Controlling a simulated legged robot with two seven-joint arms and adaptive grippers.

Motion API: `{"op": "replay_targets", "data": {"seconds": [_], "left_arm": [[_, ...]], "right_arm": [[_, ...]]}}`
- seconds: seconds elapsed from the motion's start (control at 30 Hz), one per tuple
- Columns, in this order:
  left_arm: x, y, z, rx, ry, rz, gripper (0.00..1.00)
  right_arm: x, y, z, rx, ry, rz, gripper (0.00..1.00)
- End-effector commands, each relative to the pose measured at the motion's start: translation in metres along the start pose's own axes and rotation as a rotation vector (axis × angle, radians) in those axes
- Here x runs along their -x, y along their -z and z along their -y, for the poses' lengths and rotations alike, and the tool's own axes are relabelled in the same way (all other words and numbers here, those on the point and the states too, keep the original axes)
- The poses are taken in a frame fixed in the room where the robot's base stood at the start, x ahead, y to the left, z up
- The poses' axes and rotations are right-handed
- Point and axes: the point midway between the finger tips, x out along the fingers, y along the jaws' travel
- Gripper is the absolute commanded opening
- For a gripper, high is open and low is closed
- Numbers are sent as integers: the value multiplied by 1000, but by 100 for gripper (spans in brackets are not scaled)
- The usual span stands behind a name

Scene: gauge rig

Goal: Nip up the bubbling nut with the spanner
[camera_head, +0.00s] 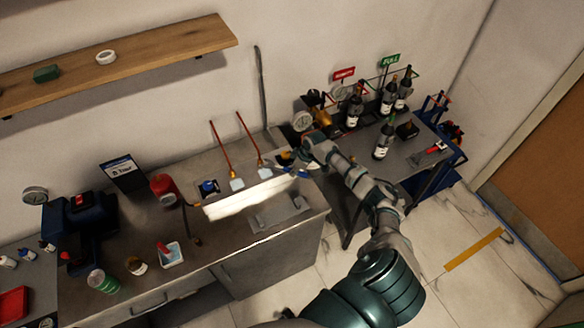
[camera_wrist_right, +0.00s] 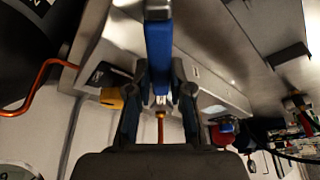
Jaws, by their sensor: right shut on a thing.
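My right gripper (camera_head: 304,154) is over the back right of the grey bench, beside the right copper pipe. In the right wrist view, the gripper (camera_wrist_right: 160,95) is shut on a blue-handled tool (camera_wrist_right: 159,45), which looks like the spanner. Two copper pipes rise from the bench: a left one (camera_head: 219,147) and a right one (camera_head: 249,138), each with a pale block at its foot. A short copper-coloured piece (camera_wrist_right: 160,128) shows between the fingers in the wrist view. I cannot make out bubbles or tell which nut is bubbling. My left gripper is not in view.
A side table (camera_head: 412,158) holds several dark bottles. A wooden shelf (camera_head: 150,48) overhangs the back left.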

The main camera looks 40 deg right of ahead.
Motion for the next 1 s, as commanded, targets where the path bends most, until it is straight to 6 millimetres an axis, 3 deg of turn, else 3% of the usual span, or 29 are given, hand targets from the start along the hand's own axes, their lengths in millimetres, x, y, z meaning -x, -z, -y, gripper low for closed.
{"op": "replay_targets", "data": {"seconds": [0.57,1.0], "left_arm": [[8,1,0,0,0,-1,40],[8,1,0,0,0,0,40]], "right_arm": [[9,-22,-1,-1,-2,-1,0],[26,-16,-1,1,-2,-2,0]]}}
